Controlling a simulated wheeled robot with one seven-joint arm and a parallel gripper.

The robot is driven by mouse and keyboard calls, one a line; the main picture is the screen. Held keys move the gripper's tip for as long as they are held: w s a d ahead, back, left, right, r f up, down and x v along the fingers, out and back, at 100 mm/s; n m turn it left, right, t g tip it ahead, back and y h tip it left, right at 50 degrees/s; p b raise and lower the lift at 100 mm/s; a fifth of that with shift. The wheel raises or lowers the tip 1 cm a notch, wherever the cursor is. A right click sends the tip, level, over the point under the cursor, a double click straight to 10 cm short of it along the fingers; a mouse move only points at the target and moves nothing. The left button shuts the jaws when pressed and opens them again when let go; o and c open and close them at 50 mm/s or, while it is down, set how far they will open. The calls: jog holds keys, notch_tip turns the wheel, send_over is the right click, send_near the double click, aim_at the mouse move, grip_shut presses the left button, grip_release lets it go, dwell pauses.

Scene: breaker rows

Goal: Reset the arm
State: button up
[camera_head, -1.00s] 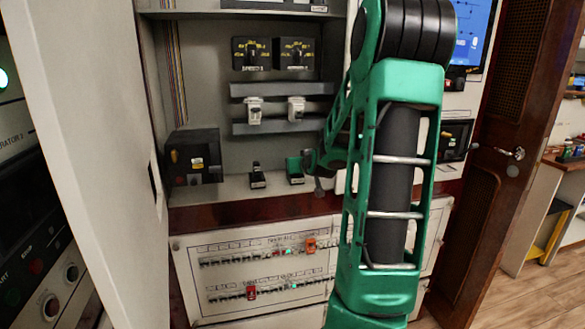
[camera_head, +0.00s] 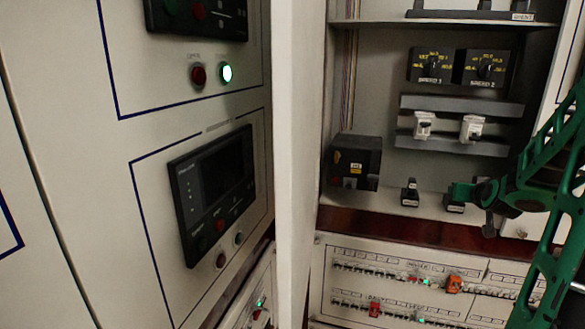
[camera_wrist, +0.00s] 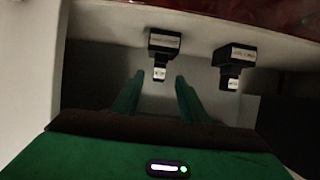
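Two small black switches with pale tips stand on the cabinet's lower shelf: a left one (camera_head: 410,193) and a right one (camera_head: 454,206) partly covered by my green gripper (camera_head: 462,192). The wrist view appears upside down. There one switch (camera_wrist: 163,44) lies just beyond and between the fingertips of my gripper (camera_wrist: 155,84), and the other switch (camera_wrist: 235,62) is to the right. The fingers are apart with nothing gripped. I cannot tell whether they touch the switch. My arm comes in from the right edge of the head view.
A black box (camera_head: 354,162) stands on the shelf at left. Above are two rotary dials (camera_head: 458,67) and two white breakers (camera_head: 447,127). Below is a breaker panel (camera_head: 400,285) with red and orange toggles. An open pale door (camera_head: 297,150) stands left of the shelf.

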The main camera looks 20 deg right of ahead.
jog(key=s+a+f+n+g+y, duration=0.1)
jog(key=s+a+f+g, duration=0.15)
jog(key=a, duration=0.35)
jog(key=s+a+f+g+y, duration=0.2)
jog(key=s+a, duration=0.2)
jog(key=a, duration=0.1)
jog(key=s+a+f+g+y, duration=0.1)
jog(key=s+a+g+y, duration=0.1)
jog(key=s+a, duration=0.6)
jog(key=s+a+m+g+y, duration=0.1)
jog(key=s+a+g, duration=0.4)
jog(key=s, duration=1.1)
jog(key=a+y, duration=0.1)
jog(key=a, duration=0.2)
jog(key=shift+s+a+f, duration=0.25)
jog(key=shift+a+f, duration=0.15)
jog(key=shift+w+f, duration=0.25)
jog(key=shift+w, duration=0.4)
